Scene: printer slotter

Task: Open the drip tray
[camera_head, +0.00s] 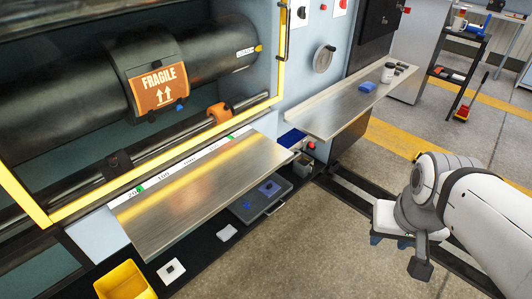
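A flat grey tray with blue patches on it, which looks like the drip tray (253,213), sits low under the front right part of a steel shelf (195,195). Its rear part is hidden under the shelf. A small handle seems to show at its front edge. My gripper (390,241) is at the lower right, above the floor and well apart from the tray. My own wrist covers most of it, and only dark blue finger parts show below. Whether it is open or shut does not show.
A large machine with a yellow frame (180,145) and a dark roller fills the left. A side shelf (345,104) juts out at the upper middle. A yellow bin (124,281) stands at the lower left. Bare floor (310,245) lies between the tray and my gripper.

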